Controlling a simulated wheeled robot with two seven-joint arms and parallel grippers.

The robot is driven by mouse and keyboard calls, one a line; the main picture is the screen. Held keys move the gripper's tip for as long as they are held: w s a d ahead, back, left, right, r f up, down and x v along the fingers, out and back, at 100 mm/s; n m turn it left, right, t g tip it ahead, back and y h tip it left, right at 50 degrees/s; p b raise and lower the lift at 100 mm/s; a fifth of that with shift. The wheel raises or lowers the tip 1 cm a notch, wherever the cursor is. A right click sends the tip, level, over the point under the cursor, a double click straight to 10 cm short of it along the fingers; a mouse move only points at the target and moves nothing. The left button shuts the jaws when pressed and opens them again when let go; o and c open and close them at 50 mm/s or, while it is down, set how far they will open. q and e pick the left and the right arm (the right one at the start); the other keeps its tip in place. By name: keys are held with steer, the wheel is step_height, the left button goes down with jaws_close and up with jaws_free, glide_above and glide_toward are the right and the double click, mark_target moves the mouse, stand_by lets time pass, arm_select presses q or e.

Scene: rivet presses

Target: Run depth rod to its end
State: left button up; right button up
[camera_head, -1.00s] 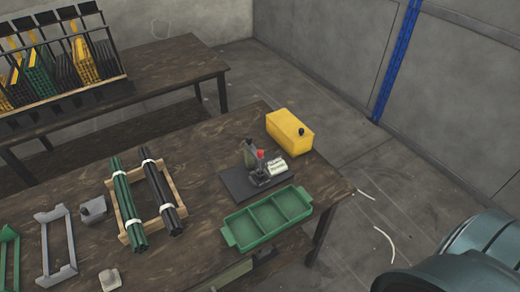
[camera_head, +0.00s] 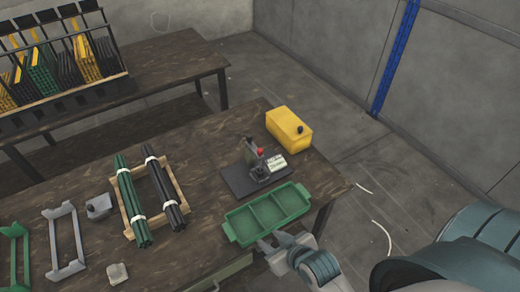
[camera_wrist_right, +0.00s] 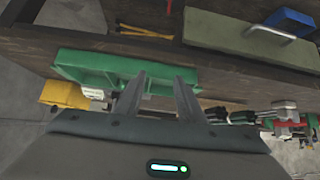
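A small press (camera_head: 252,158) with a red knob (camera_head: 260,153) stands on a dark base plate (camera_head: 238,184) near the right end of the table. I cannot make out a depth rod on it. My right gripper (camera_head: 270,242) is at the table's front edge, beside the near side of the green tray (camera_head: 232,233), with the tray between it and the press. In the right wrist view, its two fingers (camera_wrist_right: 161,80) are apart with nothing held, and the green tray (camera_wrist_right: 85,66) shows behind them. My left gripper is not in view.
Grey and green brackets (camera_head: 53,250) lie further left. An olive panel (camera_wrist_right: 225,42) shows in the wrist view.

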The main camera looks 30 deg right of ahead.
mark_target(261, 154)
steer(key=w+r+t, duration=0.1)
steer(key=w, duration=0.1)
steer(key=w+d+r+t, duration=0.1)
steer(key=w, duration=0.1)
steer(key=w+r+m+t+h, duration=0.1)
steer(key=w+r+t, duration=0.1)
steer(key=shift+w+d, duration=0.1)
steer(key=shift+d, duration=0.3)
steer(key=w+d+r+m+t+h, duration=0.2)
steer(key=w+d+r+t+h, duration=0.1)
steer(key=d+r+t, duration=0.1)
steer(key=shift+d+r+m+h, duration=0.3)
steer(key=shift+d, duration=0.1)
steer(key=shift+w, duration=0.1)
steer(key=w+d+b, duration=0.1)
steer(key=w, duration=0.4)
steer(key=w+d+b, duration=0.1)
steer(key=w+b, duration=0.1)
steer(key=w, duration=0.3)
steer(key=w+b, duration=0.2)
steer(key=w, duration=0.3)
steer(key=shift+w+d+f, duration=0.1)
steer(key=shift+d, duration=0.3)
steer(key=shift+w+d+b, duration=0.15)
steer(key=shift+w+b, duration=0.15)
steer(key=shift+w, duration=0.5)
steer(key=shift+t, duration=0.3)
steer(key=shift+c, duration=0.5)
jaws_close()
steer(key=shift+r, duration=0.2)
